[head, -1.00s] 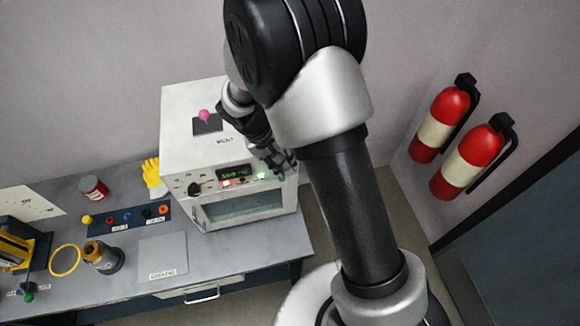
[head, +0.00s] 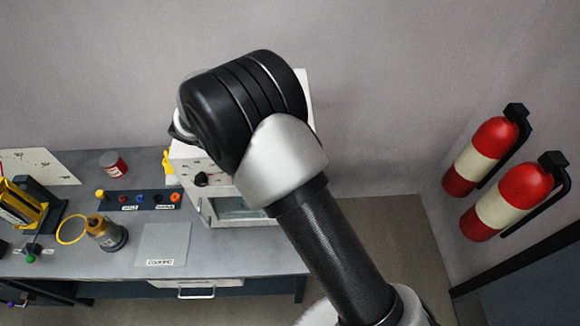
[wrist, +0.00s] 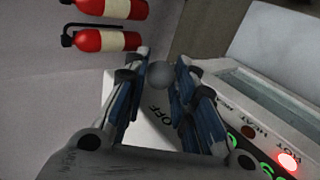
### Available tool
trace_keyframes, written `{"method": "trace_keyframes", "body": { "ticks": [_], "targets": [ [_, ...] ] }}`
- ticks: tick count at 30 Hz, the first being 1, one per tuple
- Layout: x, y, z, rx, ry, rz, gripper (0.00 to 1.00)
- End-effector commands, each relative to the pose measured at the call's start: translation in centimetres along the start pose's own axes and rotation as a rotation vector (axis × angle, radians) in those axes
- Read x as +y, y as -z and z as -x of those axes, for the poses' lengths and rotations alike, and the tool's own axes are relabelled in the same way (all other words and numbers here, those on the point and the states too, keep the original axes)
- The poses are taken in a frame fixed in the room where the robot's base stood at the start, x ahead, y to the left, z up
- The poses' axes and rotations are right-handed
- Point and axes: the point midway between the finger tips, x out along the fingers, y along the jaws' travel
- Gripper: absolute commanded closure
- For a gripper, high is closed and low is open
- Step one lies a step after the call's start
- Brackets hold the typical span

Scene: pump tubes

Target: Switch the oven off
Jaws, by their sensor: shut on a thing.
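The white oven (head: 189,168) stands at the back of the bench in the head view, its top and most of its front panel hidden by my arm. A black dial (head: 201,179) and part of its glass door (head: 240,205) show. My gripper (wrist: 161,72) is hidden in the head view. In the wrist view its fingers are closed around a grey ball knob (wrist: 160,74), which sits between the fingertips. An OFF label (wrist: 160,114) is on the white surface just below the knob. A red lamp (wrist: 288,160) glows by the HOT label.
Two red fire extinguishers (head: 485,155) hang on the wall at right. Floor right of the bench is clear.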

Motion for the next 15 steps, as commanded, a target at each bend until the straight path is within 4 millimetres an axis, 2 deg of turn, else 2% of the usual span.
{"method": "trace_keyframes", "body": {
  "ticks": [9, 10, 15],
  "targets": [
    [0.02, -0.13, -0.14, -0.006, -0.004, 0.003, 1.0],
    [0.02, -0.13, -0.15, -0.006, -0.003, 0.002, 0.74],
    [0.02, -0.1, -0.12, -0.005, -0.003, 0.002, 0.63]
  ]
}}
